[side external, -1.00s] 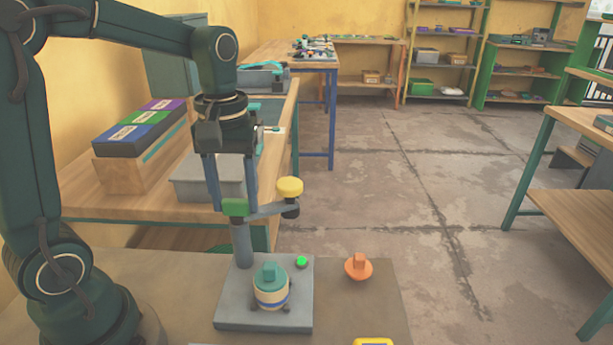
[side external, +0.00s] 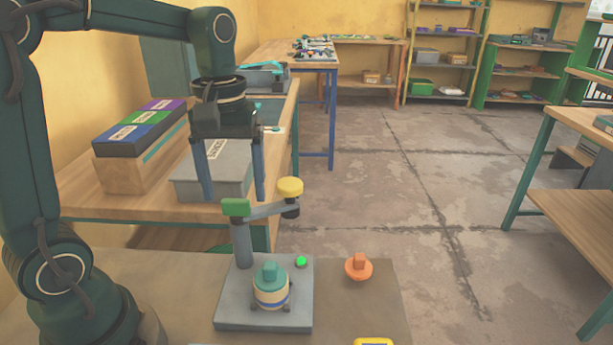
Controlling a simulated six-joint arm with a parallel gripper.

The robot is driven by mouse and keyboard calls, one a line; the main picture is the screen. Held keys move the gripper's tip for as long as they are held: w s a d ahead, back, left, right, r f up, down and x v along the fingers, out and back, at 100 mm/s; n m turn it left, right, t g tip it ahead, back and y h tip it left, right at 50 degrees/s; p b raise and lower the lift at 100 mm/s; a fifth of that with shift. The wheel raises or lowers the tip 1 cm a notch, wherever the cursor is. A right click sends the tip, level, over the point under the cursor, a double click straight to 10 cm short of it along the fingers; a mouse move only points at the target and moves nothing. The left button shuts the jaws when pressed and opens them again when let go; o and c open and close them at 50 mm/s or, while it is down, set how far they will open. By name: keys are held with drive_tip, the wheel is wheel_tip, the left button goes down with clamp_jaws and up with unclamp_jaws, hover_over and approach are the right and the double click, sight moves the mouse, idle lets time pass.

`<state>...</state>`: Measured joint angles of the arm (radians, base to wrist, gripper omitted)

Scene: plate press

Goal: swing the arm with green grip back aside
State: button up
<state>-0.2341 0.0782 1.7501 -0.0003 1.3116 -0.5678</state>
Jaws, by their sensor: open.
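The press arm (side external: 268,210) reaches right from the top of a grey post (side external: 242,245). Its green grip (side external: 235,207) sits over the post, and a yellow knob (side external: 290,187) stands at its outer end. The post rises from a grey base plate (side external: 230,312). On the plate are a cream, blue-banded cylinder with a teal top (side external: 270,285) and a lit green button (side external: 301,262). The arm's outer end lies behind and right of the cylinder, not over it. My gripper (side external: 232,200) is open and empty, its fingers above and around the green grip, apart from it.
An orange knobbed piece (side external: 358,267) lies right of the plate. A yellow-rimmed item (side external: 373,342) is cut off at the bottom edge. Behind, a wooden bench (side external: 130,205) holds a grey box (side external: 215,172) and a crate (side external: 135,170) with coloured lids.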

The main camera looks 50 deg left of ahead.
drive_tip(key=shift+r, duration=1.55)
drive_tip(key=shift+d+r, duration=0.25)
drive_tip(key=shift+r, duration=0.1)
drive_tip(key=s+d+f+m+t, duration=0.4)
drive_tip(key=s+d+m+t, duration=0.1)
drive_tip(key=s+m, duration=0.3)
drive_tip(key=shift+m+t, duration=0.3)
drive_tip(key=shift+m, duration=0.3)
